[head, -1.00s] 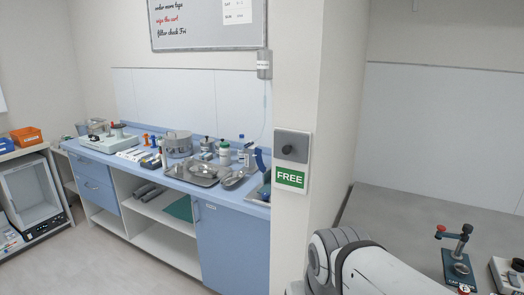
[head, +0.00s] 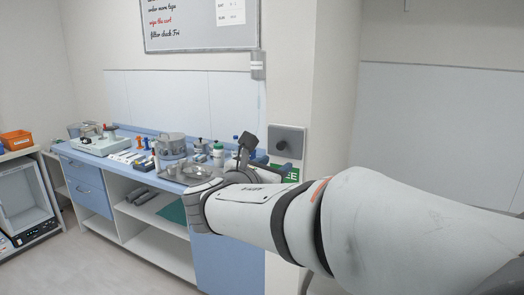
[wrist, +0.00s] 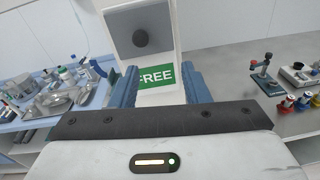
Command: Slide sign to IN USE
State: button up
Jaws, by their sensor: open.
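In the head view my gripper (head: 268,160) is in front of the sign and hides part of the green panel. No IN USE text is visible.
A blue counter (head: 150,132) with a metal tray, bottles and instruments stands left of the sign's wall. A whiteboard (head: 200,22) hangs above it. In the wrist view, a bench at right holds a red-knobbed stand (wrist: 264,78) and several small coloured containers (wrist: 296,103).

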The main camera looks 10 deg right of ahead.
aim_at(280, 146)
jog(key=shift+n+t, duration=0.7)
jog(key=shift+n, duration=0.1)
jog(key=w+d, duration=0.1)
jog(key=w, duration=0.1)
jog(key=w+d+r+p, duration=0.1)
jog(key=w, duration=0.4)
jog(key=shift+w+d+r, duration=0.15)
jog(key=shift+d+r, duration=0.15)
jog(key=shift+d, duration=0.1)
jog(key=shift+c, duration=0.4)
grip_shut()
